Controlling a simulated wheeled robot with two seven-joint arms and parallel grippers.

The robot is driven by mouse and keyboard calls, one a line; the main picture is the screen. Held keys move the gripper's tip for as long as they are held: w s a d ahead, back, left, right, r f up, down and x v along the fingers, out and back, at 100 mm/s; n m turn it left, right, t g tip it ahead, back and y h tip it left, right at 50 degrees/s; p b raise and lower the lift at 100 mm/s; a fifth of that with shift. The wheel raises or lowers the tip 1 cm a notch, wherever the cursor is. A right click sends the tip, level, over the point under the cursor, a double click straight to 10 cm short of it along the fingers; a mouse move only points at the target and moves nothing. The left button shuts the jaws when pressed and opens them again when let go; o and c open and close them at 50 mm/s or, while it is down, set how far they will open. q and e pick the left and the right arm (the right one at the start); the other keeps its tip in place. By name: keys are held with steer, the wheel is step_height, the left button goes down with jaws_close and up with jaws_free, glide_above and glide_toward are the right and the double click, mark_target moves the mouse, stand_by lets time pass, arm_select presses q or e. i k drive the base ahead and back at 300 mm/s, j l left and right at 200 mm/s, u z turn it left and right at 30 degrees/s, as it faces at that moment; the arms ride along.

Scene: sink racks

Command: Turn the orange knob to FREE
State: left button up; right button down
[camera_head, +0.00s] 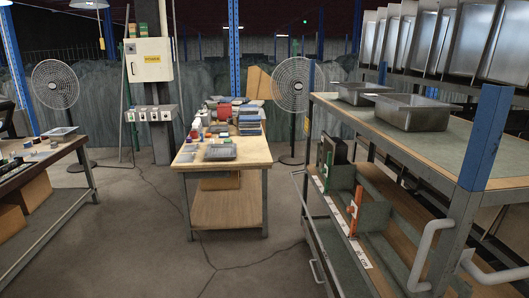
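The orange knob (355,211) is an upright orange lever on the side of the grey metal rack (467,215) at the right, below its top shelf. It stands near a white label strip (352,242) that slopes along the rack. The lettering is too small to read, so I cannot tell which position the knob points to. A similar green lever (328,170) stands farther back on the same side. Neither of my grippers is in view.
Steel sink basins (410,112) sit on the rack's top shelf. Grey tube handles (428,262) stick out at its near end. A wooden work table (225,205) with clutter stands in the middle, another table (40,160) at the left.

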mark_target(349, 209)
steer(key=i+j+z, duration=0.2)
steer(key=i+z, duration=0.15)
steer(key=i, duration=0.4)
steer(key=i+j+z, duration=0.4)
steer(key=i, duration=0.3)
steer(key=i+j+z, duration=0.35)
steer(key=i+j, duration=0.25)
